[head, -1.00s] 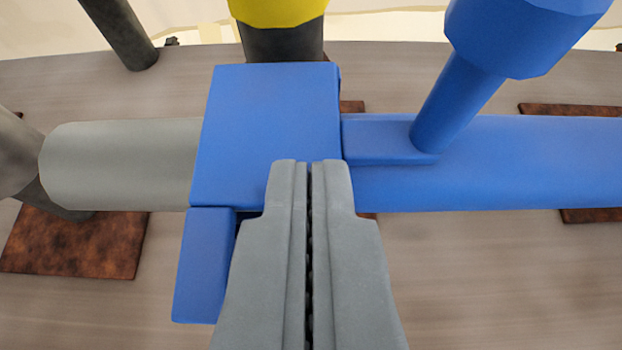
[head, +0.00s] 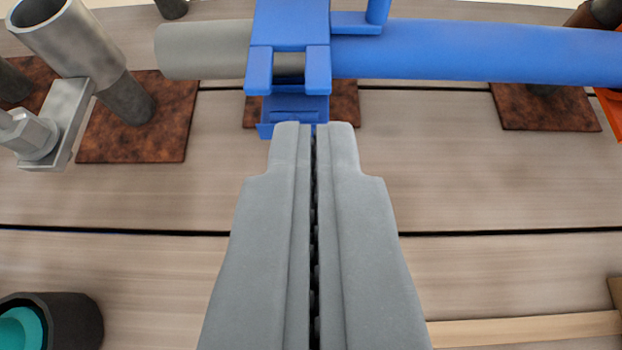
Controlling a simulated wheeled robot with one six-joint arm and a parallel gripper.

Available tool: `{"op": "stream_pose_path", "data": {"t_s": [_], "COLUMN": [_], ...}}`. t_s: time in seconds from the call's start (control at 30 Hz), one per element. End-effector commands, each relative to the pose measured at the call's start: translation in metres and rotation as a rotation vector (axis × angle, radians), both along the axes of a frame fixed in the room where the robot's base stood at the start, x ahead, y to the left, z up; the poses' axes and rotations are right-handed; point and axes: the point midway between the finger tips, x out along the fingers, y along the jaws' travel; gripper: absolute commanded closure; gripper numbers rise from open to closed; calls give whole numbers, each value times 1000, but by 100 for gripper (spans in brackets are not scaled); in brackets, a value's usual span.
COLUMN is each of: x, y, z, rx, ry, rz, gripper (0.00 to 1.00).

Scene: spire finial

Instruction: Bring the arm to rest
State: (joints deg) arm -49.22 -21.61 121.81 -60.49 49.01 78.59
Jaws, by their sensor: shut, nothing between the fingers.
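My gripper (head: 314,130) is in the lower middle of the head view, pointing away from me. Its two grey fingers are shut together with nothing between them. The fingertips appear just in front of a blue bracket (head: 290,75). I cannot tell whether they touch it. The bracket sits around the join of a horizontal bar that is grey (head: 203,50) on the left and blue (head: 470,52) on the right.
A grey metal tube (head: 65,40) and a clamp with a hex nut (head: 45,135) stand at the left. A dark cup with teal inside (head: 85,325) is at bottom left. Rusty plates (head: 545,107) lie on the planked surface. A wooden strip (head: 525,330) is at bottom right.

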Motion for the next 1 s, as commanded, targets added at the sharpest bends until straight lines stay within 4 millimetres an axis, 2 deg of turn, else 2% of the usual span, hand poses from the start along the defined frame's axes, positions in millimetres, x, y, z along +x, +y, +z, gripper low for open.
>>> {"op": "stream_pose_path", "data": {"t_s": [0.1,0.3,0.63,0.77,1.0], "x": [-17,-34,-38,-36,-35], "y": [0,0,-6,-26,-79], "z": [12,24,27,23,15], "rx": [4,6,5,8,25], "ry": [-5,-9,-4,20,54], "rz": [2,2,2,14,65], "gripper": [100,100,100,100,100]}}
